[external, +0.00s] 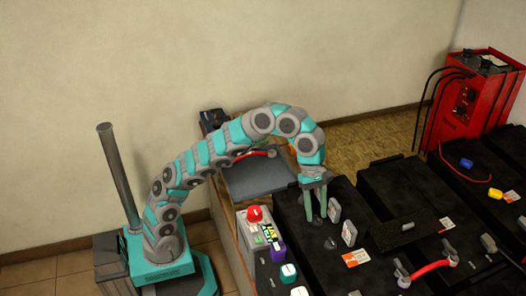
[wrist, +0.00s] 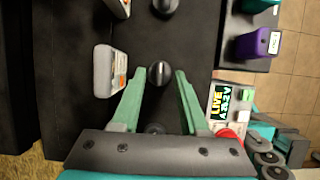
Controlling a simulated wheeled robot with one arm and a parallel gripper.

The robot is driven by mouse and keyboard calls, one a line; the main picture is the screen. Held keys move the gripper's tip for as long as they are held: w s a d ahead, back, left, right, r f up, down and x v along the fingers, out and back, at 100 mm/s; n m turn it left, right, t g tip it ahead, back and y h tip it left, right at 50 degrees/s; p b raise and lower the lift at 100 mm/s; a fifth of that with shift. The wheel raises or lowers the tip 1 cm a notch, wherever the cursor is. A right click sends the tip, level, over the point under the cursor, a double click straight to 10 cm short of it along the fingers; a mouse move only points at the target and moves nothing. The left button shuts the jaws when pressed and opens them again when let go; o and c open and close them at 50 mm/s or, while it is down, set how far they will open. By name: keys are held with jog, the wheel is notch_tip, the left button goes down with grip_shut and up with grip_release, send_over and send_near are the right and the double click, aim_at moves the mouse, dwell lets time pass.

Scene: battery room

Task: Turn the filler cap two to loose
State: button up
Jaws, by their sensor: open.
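My gripper (external: 316,219) points down over the black battery (external: 287,206) nearest my base, with its two green fingers apart. In the wrist view a round dark filler cap (wrist: 160,73) with a pale slot lies between the open fingertips (wrist: 160,74); I see clearance on both sides. A second cap (wrist: 165,6) shows at the top edge. A third dark round shape (wrist: 155,128) is partly hidden by my gripper mount. I see no numbers, so which cap is two I cannot tell. In the external view a cap (external: 330,243) shows just in front of the fingers.
Two grey upright blocks (external: 333,213) (external: 349,232) with labels stand close beside the fingers. A grey box with a red button (external: 254,214) is at the left. More black batteries, a red cable (external: 430,268) and a red charger (external: 480,95) lie right.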

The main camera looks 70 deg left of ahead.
jog(key=shift+c, duration=0.3)
grip_shut()
